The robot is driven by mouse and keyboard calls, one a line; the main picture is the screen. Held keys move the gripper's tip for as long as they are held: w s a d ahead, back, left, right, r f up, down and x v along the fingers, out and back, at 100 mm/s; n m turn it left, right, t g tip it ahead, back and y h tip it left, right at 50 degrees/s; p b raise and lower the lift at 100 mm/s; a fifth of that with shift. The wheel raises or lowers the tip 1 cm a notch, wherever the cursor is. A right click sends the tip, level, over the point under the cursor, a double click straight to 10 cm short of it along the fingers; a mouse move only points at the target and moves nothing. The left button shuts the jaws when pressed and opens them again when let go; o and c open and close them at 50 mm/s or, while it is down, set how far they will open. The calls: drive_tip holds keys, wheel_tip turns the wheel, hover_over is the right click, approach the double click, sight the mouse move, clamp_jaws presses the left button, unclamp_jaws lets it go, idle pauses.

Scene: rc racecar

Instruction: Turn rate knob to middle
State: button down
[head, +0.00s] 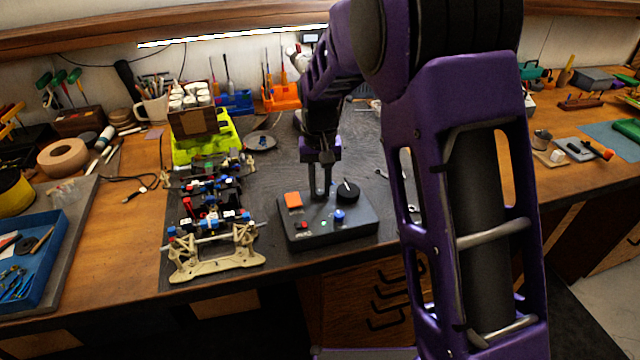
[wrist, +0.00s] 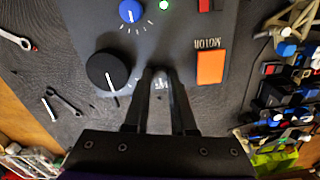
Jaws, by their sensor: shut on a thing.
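A dark grey control box (head: 335,228) sits on the bench mat; it also fills the top of the wrist view (wrist: 190,40). It has a large black knob (wrist: 107,71) with a white pointer, a small blue knob (wrist: 130,11) with a white pointer, and an orange square (wrist: 210,67) beside the word MOTOR. I cannot read which knob is the rate knob. My gripper (wrist: 161,72) points down at the box between the black knob and the orange square, shut on a small grey part (wrist: 160,78), mostly hidden by the fingers. In the head view my gripper (head: 320,194) is behind the blue knob.
A car chassis (head: 210,215) stands left of the box. A yellow-green bin (head: 200,145) is behind it. A blue tray (head: 35,255) is at far left. Wrenches (wrist: 65,95) lie on the mat near the box. My arm covers the bench right of the box.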

sight(320, 192)
idle(0.4)
drive_tip(key=c, duration=0.7)
unclamp_jaws()
drive_tip(key=shift+c, duration=0.2)
drive_tip(key=shift+r, duration=0.1)
wheel_tip(320, 192, up, 17)
drive_tip(key=p, duration=0.1)
drive_tip(key=shift+r, duration=0.15)
